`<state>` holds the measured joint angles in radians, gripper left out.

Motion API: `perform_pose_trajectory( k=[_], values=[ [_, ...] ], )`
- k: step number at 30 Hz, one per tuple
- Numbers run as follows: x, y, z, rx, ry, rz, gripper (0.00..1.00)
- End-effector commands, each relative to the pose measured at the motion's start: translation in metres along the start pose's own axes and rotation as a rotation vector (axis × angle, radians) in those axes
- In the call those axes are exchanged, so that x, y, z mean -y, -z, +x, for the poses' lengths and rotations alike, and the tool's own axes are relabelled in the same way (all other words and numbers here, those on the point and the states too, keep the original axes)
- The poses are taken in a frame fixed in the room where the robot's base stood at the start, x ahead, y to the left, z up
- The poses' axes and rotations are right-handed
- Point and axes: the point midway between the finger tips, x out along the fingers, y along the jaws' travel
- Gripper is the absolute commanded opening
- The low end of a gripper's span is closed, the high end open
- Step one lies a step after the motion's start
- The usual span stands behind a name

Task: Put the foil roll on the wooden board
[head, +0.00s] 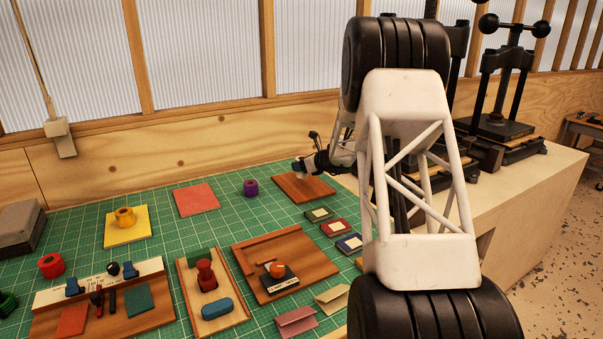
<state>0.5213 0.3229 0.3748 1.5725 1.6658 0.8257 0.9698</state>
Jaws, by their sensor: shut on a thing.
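A plain reddish-brown wooden board (318,192) lies flat on the green mat at the back right. My gripper (304,166) is above the back left part of this board, small in the view and partly hidden by its own black body. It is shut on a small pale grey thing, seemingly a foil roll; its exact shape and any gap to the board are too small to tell. Other rolls stand apart: a purple roll (250,187) on the mat left of the board, a yellow roll (125,217) on a yellow square, and a red roll (51,266) at the left.
A pink square (196,199) lies bare on the green mat (150,262). Wooden trays with tools (110,300) and stamps (206,278) fill the front. Small framed pads (333,227) lie in front of the board. Black presses (500,122) stand on a bench at the right.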

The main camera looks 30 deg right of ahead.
Motion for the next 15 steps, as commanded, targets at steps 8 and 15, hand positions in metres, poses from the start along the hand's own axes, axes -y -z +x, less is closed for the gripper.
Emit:
perform_pose_trajectory(
  k=[8,15],
  values=[
    [0.0052,-0.0020,0.0048,0.001,0.001,0.000,0.24],
    [0.0051,-0.0012,0.0050,0.000,0.001,0.000,0.24]
  ],
)
